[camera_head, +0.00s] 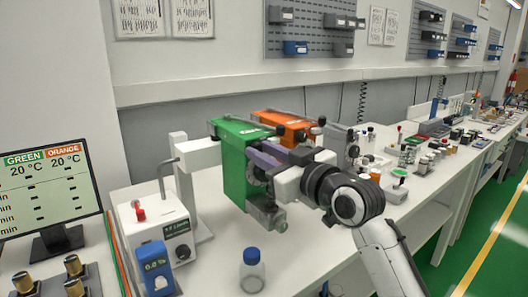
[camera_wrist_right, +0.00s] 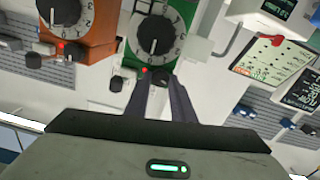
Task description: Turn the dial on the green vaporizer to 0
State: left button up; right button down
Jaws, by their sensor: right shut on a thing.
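The green vaporizer (camera_head: 231,165) stands beside the orange vaporizer (camera_head: 284,121) above the white bench. The fingers appear apart from the dial's centre. The dial's exact reading is too small to tell. My left gripper is not identifiable.
A monitor (camera_head: 47,192) stands at the left. A white box with a red knob (camera_head: 139,212), a blue block (camera_head: 155,269) and a blue-capped bottle (camera_head: 252,272) are in front of the vaporizers. Bench space right of the bottle is clear.

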jog(key=c, duration=1.8)
grip_release()
jog(key=b+v, duration=0.1)
jog(key=v, duration=0.9)
jog(key=shift+s, duration=0.15)
jog(key=shift+d+f, duration=0.1)
